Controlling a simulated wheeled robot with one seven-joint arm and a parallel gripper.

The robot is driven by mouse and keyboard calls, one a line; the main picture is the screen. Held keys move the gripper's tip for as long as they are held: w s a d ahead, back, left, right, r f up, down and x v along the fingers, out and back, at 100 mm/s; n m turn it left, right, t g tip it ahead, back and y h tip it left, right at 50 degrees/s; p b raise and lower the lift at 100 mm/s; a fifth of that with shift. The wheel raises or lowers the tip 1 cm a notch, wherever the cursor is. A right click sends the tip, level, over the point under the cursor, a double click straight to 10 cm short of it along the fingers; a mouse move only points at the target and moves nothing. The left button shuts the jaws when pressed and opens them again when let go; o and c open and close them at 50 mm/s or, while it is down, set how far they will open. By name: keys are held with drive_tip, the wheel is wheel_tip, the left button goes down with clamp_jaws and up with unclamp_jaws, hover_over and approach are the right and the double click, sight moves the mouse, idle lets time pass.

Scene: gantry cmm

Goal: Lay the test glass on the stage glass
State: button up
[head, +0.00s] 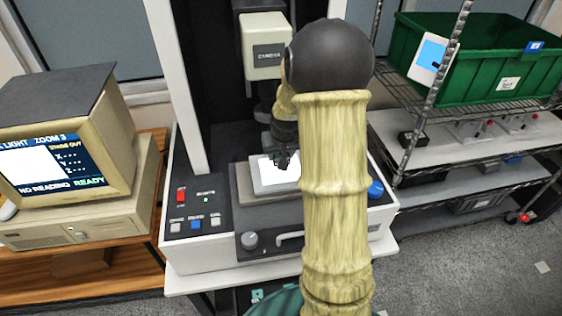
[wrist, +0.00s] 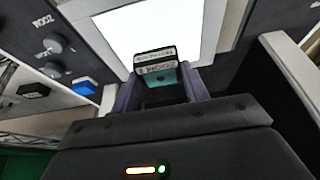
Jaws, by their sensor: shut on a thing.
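The stage glass (wrist: 125,30) is a bright white lit square in a grey frame on the measuring machine; it also shows in the head view (head: 268,170). My gripper (wrist: 160,88) is shut on a small piece with a dark edge, pale lettered strips and a teal face, which appears to be the test glass (wrist: 157,62). The piece overlaps the near edge of the stage glass in the wrist view. In the head view my gripper (head: 283,160) is a small dark shape over the stage glass. I cannot tell whether the piece touches the glass. My arm hides the stage's right side.
The camera head (head: 264,50) and its lens stand close above the stage. The machine's front panel (head: 200,205) has buttons and knobs. An old computer (head: 70,150) reading "NO READING" stands at left. A green crate (head: 480,60) sits on the wire shelf at right.

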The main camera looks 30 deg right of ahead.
wheel_tip(320, 180, down, 3)
drive_tip(key=shift+w+f+p, duration=0.15)
drive_tip(key=shift+f+p, duration=0.05)
drive_tip(key=shift+p, duration=0.15)
drive_tip(key=shift+d+f, duration=0.15)
drive_tip(key=shift+f, duration=0.05)
drive_tip(key=o, duration=0.6)
drive_tip(key=shift+a+f, duration=0.15)
drive_tip(key=shift+a, duration=0.1)
drive_tip(key=o, duration=0.4)
drive_tip(key=shift+d, duration=0.1)
